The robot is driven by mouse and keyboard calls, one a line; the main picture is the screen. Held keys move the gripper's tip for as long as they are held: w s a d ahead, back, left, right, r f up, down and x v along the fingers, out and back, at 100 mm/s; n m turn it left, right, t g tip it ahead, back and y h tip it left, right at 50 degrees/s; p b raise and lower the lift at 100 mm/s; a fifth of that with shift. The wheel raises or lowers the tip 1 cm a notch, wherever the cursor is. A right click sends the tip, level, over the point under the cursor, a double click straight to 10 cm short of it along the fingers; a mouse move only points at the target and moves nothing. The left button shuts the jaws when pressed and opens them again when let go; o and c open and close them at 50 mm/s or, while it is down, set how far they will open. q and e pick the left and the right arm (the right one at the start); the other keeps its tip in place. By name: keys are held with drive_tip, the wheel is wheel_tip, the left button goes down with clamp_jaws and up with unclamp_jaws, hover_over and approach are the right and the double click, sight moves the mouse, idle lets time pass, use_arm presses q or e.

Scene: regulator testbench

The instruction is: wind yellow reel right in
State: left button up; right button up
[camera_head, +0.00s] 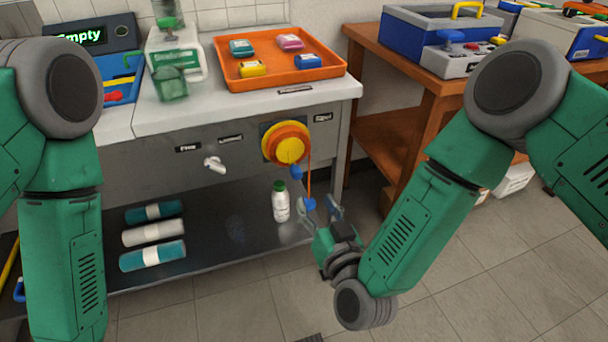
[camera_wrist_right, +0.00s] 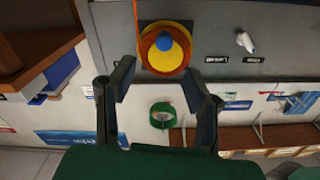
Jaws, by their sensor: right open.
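The yellow reel (camera_head: 290,150) with its orange rim is mounted on the bench's front panel. A blue knob (camera_head: 296,172) sticks out from its lower face. An orange cord (camera_head: 309,180) hangs down from the reel's right side, with a blue piece (camera_head: 309,204) at its end. My right gripper (camera_head: 319,213) is open and empty, below and in front of the reel. In the right wrist view, the reel (camera_wrist_right: 152,58) and its blue knob (camera_wrist_right: 165,43) lie beyond the open right fingers (camera_wrist_right: 160,88). My left arm shows at the left, but its gripper is out of view.
A white bottle (camera_head: 281,205) with a green cap and several cylinders (camera_head: 152,235) stand or lie on the lower shelf. A white tap (camera_head: 214,164) is left of the reel. An orange tray (camera_head: 335,72) is on the bench top. A wooden table (camera_head: 430,110) stands at right.

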sight(298, 176)
drive_tip(key=x, duration=0.3)
drive_tip(key=b+x, duration=0.1)
drive_tip(key=x, duration=0.2)
drive_tip(key=a+b+x, duration=0.1)
drive_tip(key=x, duration=0.2)
drive_tip(key=shift+w, duration=0.2)
drive_tip(key=shift+w+d, duration=0.1)
drive_tip(key=shift+d, duration=0.15)
drive_tip(key=shift+a, duration=0.1)
drive_tip(key=c, duration=0.9)
drive_tip(key=shift+a, duration=0.1)
clamp_jaws()
